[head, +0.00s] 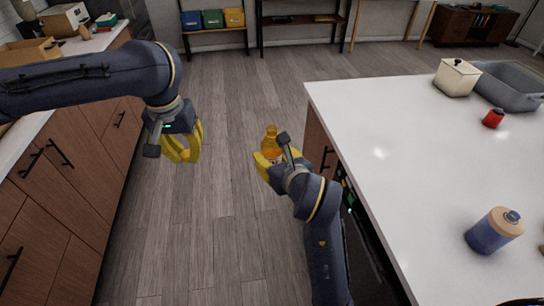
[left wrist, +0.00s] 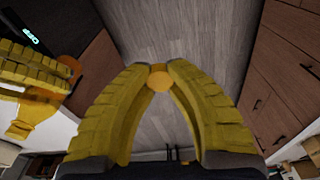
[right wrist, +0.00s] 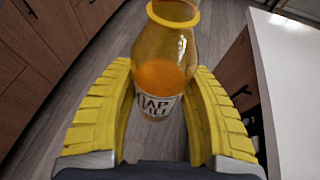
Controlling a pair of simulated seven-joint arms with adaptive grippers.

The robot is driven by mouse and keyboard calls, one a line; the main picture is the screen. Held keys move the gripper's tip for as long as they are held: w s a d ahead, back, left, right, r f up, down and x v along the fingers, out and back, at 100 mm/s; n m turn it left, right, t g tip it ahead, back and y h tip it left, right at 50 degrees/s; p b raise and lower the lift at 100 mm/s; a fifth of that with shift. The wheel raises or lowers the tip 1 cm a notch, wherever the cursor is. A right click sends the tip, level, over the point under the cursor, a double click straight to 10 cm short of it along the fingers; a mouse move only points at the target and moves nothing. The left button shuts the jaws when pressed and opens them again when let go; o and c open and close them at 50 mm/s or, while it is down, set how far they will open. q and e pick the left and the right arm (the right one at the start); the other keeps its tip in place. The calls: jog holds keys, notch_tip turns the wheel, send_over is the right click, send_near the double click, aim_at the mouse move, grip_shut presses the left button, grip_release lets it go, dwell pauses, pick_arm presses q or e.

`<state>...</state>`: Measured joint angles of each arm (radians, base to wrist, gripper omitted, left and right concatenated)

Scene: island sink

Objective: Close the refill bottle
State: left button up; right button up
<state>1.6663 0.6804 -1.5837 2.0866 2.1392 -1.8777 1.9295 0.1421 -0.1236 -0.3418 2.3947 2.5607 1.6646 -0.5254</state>
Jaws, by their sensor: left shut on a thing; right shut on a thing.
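The refill bottle (head: 271,142) is amber glass with orange liquid and a white label. My right gripper (head: 268,163) is shut around its body and holds it roughly upright over the floor gap beside the island. In the right wrist view the bottle (right wrist: 164,75) stands between the fingers, its rim uncovered. My left gripper (head: 183,158) is shut on a small round orange cap (left wrist: 159,79), pinched at the fingertips in the left wrist view.
Wooden cabinets (head: 70,180) stand at the left. Open floor lies between.

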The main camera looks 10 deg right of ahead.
pick_arm(q)
jog(key=w+d+r+m, duration=0.2)
jog(key=d+r, duration=0.4)
jog(key=d, duration=0.4)
notch_tip(320, 180, up, 6)
jog(key=f+m, duration=0.1)
jog(key=m, duration=0.1)
send_over(272, 128)
jog(key=shift+s+r+h, duration=0.2)
jog(key=shift+r+h, duration=0.05)
jog(key=shift+h, duration=0.05)
jog(key=shift+w+r+m, duration=0.1)
jog(key=shift+w+m, duration=0.05)
jog(key=shift+m, duration=0.45)
jog(key=shift+f, duration=2.05)
jog(key=shift+f, duration=0.2)
jog(key=shift+f, duration=0.7)
